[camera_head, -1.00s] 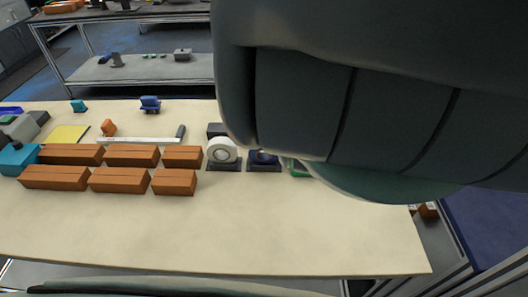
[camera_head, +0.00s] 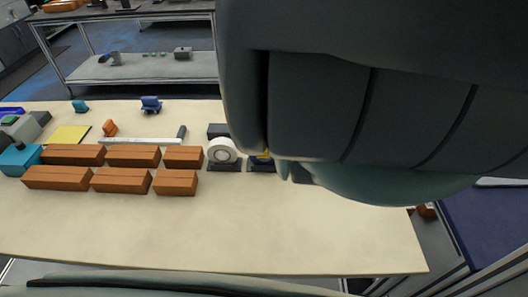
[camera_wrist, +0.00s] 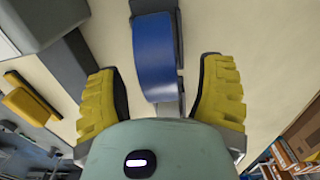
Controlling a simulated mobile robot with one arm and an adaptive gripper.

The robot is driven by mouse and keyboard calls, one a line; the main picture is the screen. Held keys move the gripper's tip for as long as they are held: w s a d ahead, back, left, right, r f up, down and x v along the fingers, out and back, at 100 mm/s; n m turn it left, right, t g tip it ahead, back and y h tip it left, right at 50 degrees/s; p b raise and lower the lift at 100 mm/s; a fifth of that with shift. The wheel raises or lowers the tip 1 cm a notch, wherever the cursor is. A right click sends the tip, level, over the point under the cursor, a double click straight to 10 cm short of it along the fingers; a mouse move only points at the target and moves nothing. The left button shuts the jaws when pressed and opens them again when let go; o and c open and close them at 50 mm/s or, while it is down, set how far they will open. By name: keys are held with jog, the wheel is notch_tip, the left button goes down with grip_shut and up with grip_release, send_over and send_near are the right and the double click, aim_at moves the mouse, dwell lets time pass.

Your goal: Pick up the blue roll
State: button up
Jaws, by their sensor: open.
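The blue roll (camera_wrist: 154,58) stands in a dark holder (camera_wrist: 178,40) in the wrist view. My gripper (camera_wrist: 158,75) is open, with one yellow finger on each side of the roll and visible gaps between them. In the head view my arm hides most of the roll. Only a bit of blue and a yellow fingertip (camera_head: 264,154) show at the arm's left edge.
A white roll (camera_head: 222,151) in a dark holder stands just left of the blue one. Several brown boxes (camera_head: 120,180) lie in two rows further left on the table (camera_head: 220,235). The table's front is clear.

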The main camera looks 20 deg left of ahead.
jog(key=shift+c, duration=0.2)
grip_shut()
dwell(0.4)
jog(key=shift+r, duration=0.2)
